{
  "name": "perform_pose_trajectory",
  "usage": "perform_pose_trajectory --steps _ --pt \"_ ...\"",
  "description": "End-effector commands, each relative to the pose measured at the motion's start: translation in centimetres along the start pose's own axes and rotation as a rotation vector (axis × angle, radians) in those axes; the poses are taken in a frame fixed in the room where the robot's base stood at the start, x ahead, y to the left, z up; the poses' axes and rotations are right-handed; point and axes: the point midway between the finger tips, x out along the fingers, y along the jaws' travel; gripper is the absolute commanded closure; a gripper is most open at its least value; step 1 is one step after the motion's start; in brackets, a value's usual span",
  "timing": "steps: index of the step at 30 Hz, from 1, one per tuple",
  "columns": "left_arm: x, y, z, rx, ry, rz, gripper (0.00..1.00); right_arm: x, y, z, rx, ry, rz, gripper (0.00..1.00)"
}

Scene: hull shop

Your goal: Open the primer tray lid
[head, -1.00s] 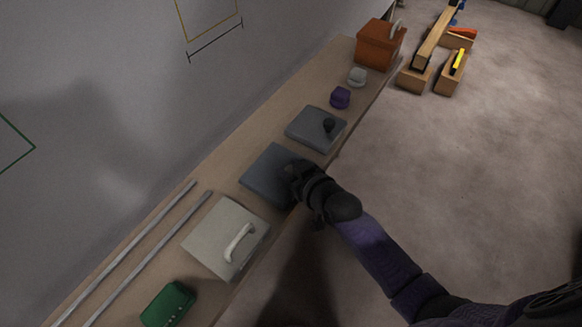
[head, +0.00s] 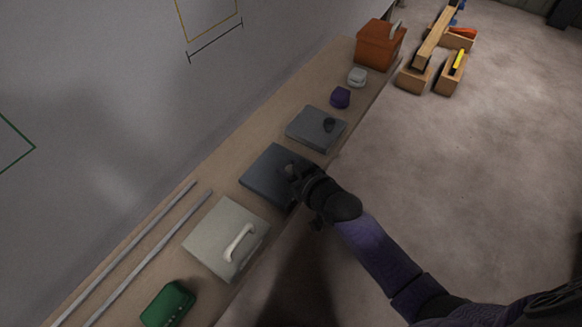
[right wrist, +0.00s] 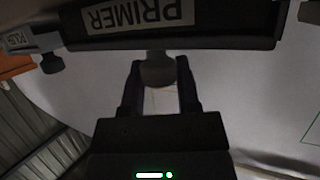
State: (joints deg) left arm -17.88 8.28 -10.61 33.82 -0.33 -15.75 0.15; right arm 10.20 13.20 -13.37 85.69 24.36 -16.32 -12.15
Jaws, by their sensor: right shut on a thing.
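The primer tray (head: 268,172) is a flat dark blue-grey box on the wall bench, its lid looking flat and down. In the right wrist view its front (right wrist: 225,25) carries an upside-down PRIMER label (right wrist: 138,14). My right gripper (head: 294,176) is at the tray's near right side. In the wrist view the right gripper (right wrist: 158,78) has its fingers on either side of a round dark knob (right wrist: 157,67) on the tray and is shut on it. The fingers hide part of the knob. My left gripper is not in view.
A similar grey tray with a black knob (head: 316,127) stands just beyond. A pale box with a white handle (head: 213,238) and a green case (head: 168,303) stand nearer. Purple and grey small items and an orange box (head: 377,48) are farther along.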

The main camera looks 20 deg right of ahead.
Motion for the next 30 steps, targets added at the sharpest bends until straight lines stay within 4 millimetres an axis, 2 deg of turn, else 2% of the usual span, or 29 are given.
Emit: perform_pose_trajectory --steps 5,12,21,22,26,30 --pt "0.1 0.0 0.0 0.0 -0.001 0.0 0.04 0.3 -0.1 0.0 0.001 -0.002 0.001 1.0" --pt "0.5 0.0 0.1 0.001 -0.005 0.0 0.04 3.0 -1.3 -1.1 0.001 -0.001 0.001 1.0" --pt "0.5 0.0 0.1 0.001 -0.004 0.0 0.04 3.1 -1.4 -1.2 0.0 -0.003 0.0 1.0" --pt "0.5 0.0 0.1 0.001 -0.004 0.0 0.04 3.1 -1.4 -1.2 0.0 -0.003 0.0 0.53" --pt "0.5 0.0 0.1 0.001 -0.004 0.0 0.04 3.1 -1.4 -1.2 0.0 -0.002 0.0 0.25" --pt "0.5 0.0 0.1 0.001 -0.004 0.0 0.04 3.1 -1.4 -1.2 0.0 -0.001 0.0 0.24"
